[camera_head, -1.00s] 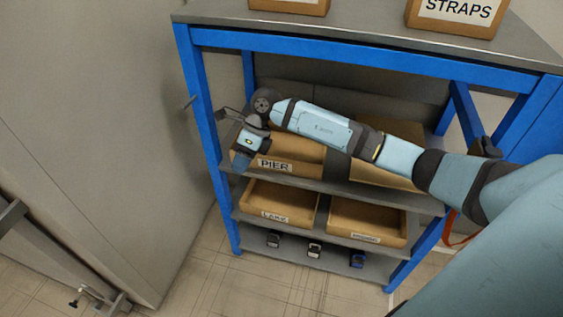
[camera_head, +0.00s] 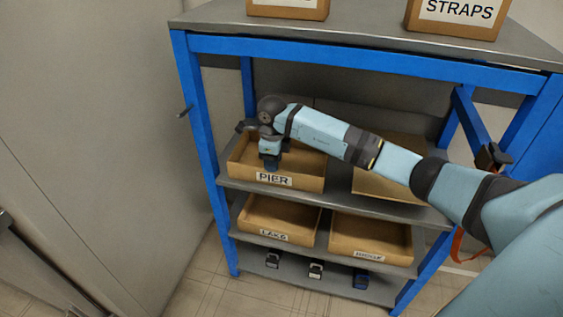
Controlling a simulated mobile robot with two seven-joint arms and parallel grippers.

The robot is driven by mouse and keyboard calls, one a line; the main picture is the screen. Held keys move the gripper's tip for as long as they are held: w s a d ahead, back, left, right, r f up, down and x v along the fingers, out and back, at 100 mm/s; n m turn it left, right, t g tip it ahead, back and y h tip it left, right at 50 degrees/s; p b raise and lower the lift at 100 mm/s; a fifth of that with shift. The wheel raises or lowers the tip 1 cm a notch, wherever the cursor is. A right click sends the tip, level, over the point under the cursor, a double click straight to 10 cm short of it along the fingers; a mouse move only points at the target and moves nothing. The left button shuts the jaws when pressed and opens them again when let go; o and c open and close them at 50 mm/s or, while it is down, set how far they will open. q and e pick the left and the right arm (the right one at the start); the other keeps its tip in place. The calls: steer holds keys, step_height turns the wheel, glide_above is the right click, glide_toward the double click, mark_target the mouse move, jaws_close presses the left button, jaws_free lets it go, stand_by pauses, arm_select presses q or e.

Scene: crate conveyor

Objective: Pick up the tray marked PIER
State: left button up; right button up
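The tray marked PIER (camera_head: 302,177) is a tan open-topped box on the upper shelf of the blue rack, at its left side. Its white label faces me and is readable. My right arm reaches in from the right, and its gripper (camera_head: 271,166) points down at the tray's front wall, just above the label. The fingers are small and dark here, so I cannot tell whether they are open or shut, or whether they touch the rim. My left gripper is not in view.
Another tan tray (camera_head: 385,185) stands right of PIER, partly behind my arm. A LAKE tray (camera_head: 287,240) and another tray (camera_head: 372,257) sit on the shelf below. Several small dark items lie lowest. The rack's blue left post (camera_head: 202,130) stands close to PIER. A STRAPS box (camera_head: 455,28) is on top.

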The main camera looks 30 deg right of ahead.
step_height(320, 180, down, 4)
steer(key=shift+d+f+b, duration=0.1)
steer(key=shift+f+b, duration=0.05)
steer(key=shift+b, duration=0.2)
steer(key=shift+c, duration=0.2)
jaws_close()
